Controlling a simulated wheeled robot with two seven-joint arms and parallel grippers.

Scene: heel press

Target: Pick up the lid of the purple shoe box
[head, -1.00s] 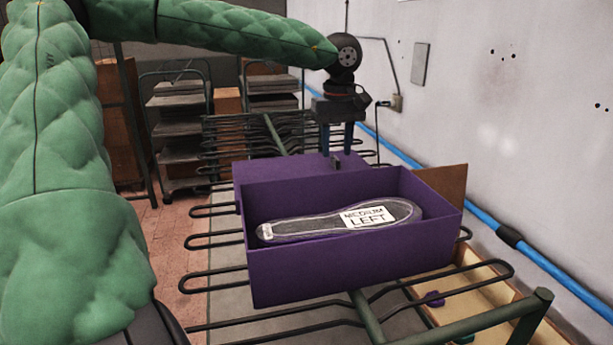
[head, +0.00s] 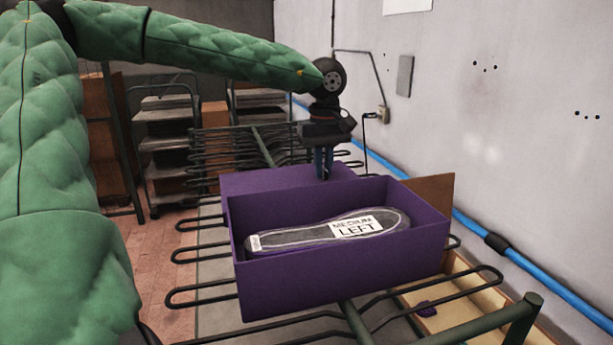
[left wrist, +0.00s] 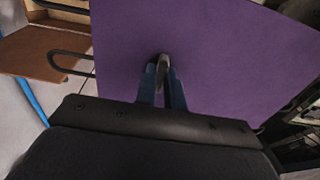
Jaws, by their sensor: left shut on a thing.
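The purple shoe box (head: 340,275) stands open on a rack of dark metal bars. An insole (head: 325,232) with a white label reading "MEDIUM LEFT" lies inside it. The purple lid (head: 262,183) is just behind the box, partly hidden by it. My left gripper (head: 324,176) points down at the lid, its blue fingers closed together. The left wrist view shows the fingers (left wrist: 162,72) shut on a small grey loop or tab on the lid's flat purple face (left wrist: 215,50). My right gripper is in neither view.
A brown cardboard panel (head: 432,190) stands to the right of the box. A wooden tray (head: 470,305) with a small purple piece lies below right. A blue pipe (head: 470,226) runs along the wall. Carts with stacked trays (head: 165,145) stand at the back left.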

